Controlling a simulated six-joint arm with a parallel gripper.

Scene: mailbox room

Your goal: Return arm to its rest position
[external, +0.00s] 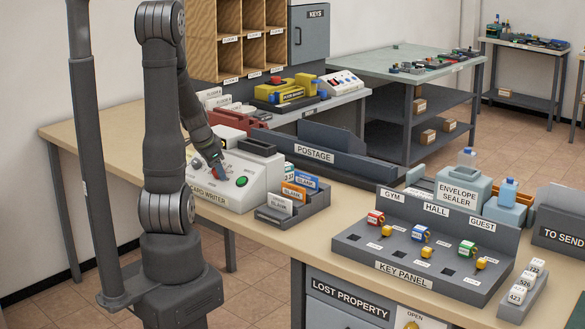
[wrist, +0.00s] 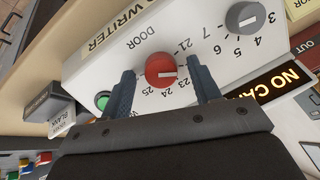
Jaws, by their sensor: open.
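My gripper (wrist: 165,90) is open, and its two dark fingers stand on either side of the red DOOR knob (wrist: 166,70) in the wrist view. I cannot tell whether the fingers touch the knob. The knob sits on the white card writer (external: 238,184), on a dial with printed numbers. In the external view my arm reaches down behind its own upright links, and its end (external: 212,172) is low at the card writer's face. The exact fingertips are small and partly hidden there.
A grey knob (wrist: 245,17), a green button (wrist: 102,101) and a dark sign reading NO CA... (wrist: 285,82) are close to my gripper. A card rack (external: 292,205) stands right of the card writer. The key panel (external: 425,245) is further right. A dark pole (external: 88,150) stands beside my arm.

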